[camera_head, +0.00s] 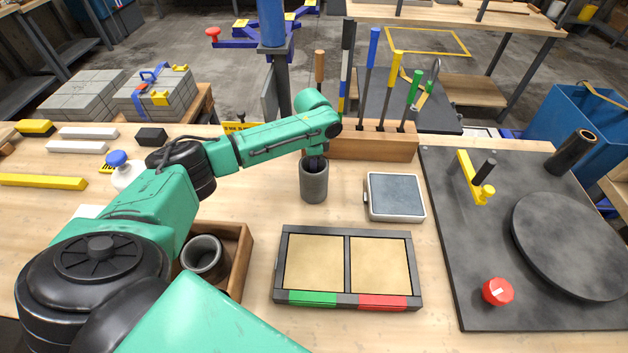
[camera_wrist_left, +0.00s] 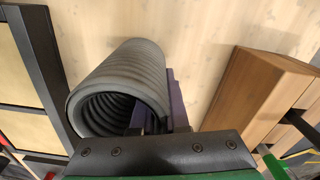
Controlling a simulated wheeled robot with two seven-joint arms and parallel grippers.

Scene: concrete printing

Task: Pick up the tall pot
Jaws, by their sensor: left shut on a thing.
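The tall pot (camera_head: 314,184) is a dark grey, hollow cylinder, upright near the middle of the table in the head view. In the left wrist view the tall pot (camera_wrist_left: 122,78) shows its ribbed wall and open mouth. My left gripper (camera_head: 315,163) reaches down to its rim from above. In the left wrist view my left gripper (camera_wrist_left: 160,115) is shut on the pot's wall, one finger inside the mouth and one outside. I cannot tell whether the pot's base touches the table. My right gripper is not in view.
A wooden tool rack (camera_head: 365,143) stands just behind the pot, a grey scale (camera_head: 395,196) to its right. A framed tray with two tan panels (camera_head: 347,232) lies in front. A shorter pot (camera_head: 204,257) sits in a wooden box (camera_head: 241,262). A black board (camera_head: 455,300) fills the right.

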